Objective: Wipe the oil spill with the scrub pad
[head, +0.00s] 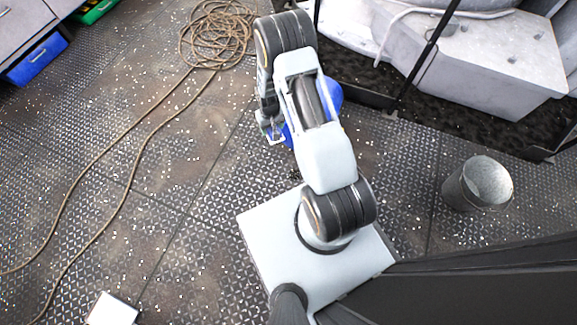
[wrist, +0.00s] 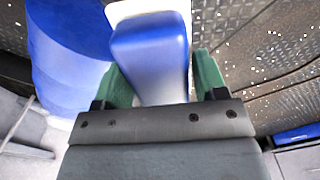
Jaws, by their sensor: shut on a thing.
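My gripper (wrist: 160,85) has its green fingers closed on the sides of a blue block with a pale edge, which I take for the scrub pad (wrist: 150,50). In the head view my gripper (head: 272,130) is low over the deck, left of the blue object and partly hidden by my arm. I cannot tell whether the pad touches the deck. No oil spill can be made out clearly; a small dark patch (head: 295,175) shows on the deck beside my arm.
A large round blue object (wrist: 68,60) stands close beside my gripper; it shows behind my arm (head: 333,95). A metal bucket (head: 478,185) stands at right. A coiled rope (head: 215,35) trails left. A white box (head: 112,309) lies at lower left. Open deck lies left.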

